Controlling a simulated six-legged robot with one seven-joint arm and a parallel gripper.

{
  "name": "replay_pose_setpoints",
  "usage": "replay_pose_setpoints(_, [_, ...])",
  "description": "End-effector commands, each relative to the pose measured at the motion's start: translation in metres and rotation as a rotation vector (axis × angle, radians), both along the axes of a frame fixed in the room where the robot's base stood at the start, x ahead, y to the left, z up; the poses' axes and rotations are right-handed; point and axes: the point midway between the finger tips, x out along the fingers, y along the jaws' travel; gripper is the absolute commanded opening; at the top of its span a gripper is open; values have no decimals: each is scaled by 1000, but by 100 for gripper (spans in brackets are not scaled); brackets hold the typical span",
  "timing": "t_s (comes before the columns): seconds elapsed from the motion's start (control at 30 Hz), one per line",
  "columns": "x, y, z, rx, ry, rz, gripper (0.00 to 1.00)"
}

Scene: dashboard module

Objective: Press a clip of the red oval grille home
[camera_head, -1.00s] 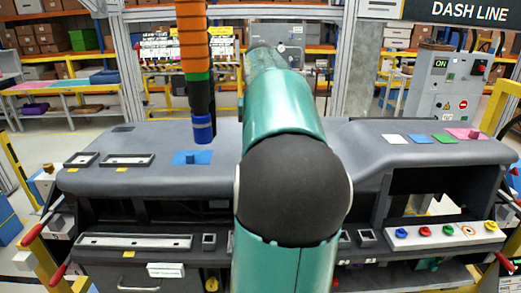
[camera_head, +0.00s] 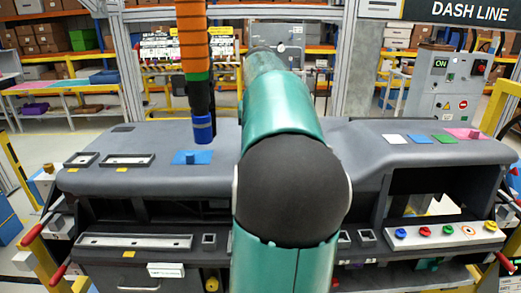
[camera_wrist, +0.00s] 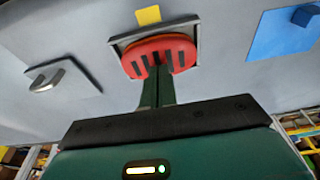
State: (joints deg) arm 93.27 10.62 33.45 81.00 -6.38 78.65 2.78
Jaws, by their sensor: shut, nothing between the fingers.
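The red oval grille (camera_wrist: 180,47) lies in a dark rectangular frame on the grey dashboard in the wrist view, with several dark slots across it. My gripper (camera_wrist: 157,70) is shut and empty, and its fingertips overlap the near edge of the grille. I cannot tell whether they touch it or hover just over it. The clips are not distinct, and how deep the grille sits is unclear. In the head view my arm covers the middle of the dashboard, and neither grille nor gripper shows there.
In the wrist view a yellow tag (camera_wrist: 148,15) sits beyond the frame. A metal handle in a recess (camera_wrist: 45,81) is to the left, a blue pad (camera_wrist: 283,36) to the right. In the head view an orange-sleeved hanging tool (camera_head: 194,45) hangs over the dashboard (camera_head: 330,130).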

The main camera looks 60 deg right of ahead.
Motion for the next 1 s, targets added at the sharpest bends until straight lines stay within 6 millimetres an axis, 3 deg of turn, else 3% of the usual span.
replay_pose_setpoints(1.0, [0,0,-11,6,2,0,0])
